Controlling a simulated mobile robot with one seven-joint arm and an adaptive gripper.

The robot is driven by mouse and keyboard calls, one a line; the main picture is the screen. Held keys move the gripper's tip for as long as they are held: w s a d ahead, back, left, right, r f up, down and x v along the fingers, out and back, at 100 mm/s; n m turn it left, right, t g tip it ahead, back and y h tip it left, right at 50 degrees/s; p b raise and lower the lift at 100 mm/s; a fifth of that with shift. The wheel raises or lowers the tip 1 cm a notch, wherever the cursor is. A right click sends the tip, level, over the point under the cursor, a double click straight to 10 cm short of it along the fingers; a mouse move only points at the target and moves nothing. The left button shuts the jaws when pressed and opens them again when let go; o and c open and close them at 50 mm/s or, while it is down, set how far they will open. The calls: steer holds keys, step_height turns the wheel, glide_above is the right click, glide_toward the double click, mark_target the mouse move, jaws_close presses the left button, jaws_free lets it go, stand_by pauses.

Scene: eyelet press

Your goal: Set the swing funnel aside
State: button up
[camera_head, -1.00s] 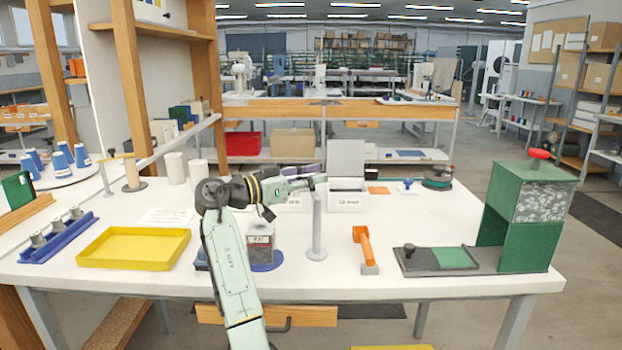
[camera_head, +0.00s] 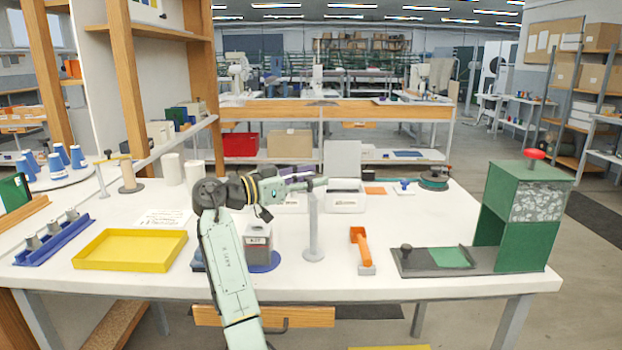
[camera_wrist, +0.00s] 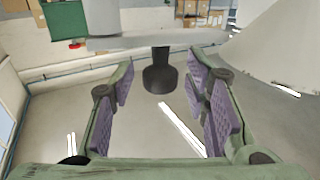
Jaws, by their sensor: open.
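A slim grey post (camera_head: 313,228) on a round foot stands upright on the white table. My gripper (camera_head: 318,180) is level over its top and hides what is there. In the wrist view my gripper (camera_wrist: 161,82) is open, with purple-padded fingers apart. A black knob (camera_wrist: 160,76) on a grey bar (camera_wrist: 150,41) sits between them, with clear space on both sides. I take the bar and knob as part of the swing funnel. A large pale sloping surface (camera_wrist: 280,50) fills the right side; I cannot tell whether it is the funnel.
A grey labelled block (camera_head: 258,240) stands behind my forearm. Right of the post are an orange-handled tool (camera_head: 360,245) and a green press-like stand (camera_head: 525,225). A yellow tray (camera_head: 130,262) lies left. Front middle table is clear.

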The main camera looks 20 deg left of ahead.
steer(key=v, duration=1.2)
stand_by(0.3)
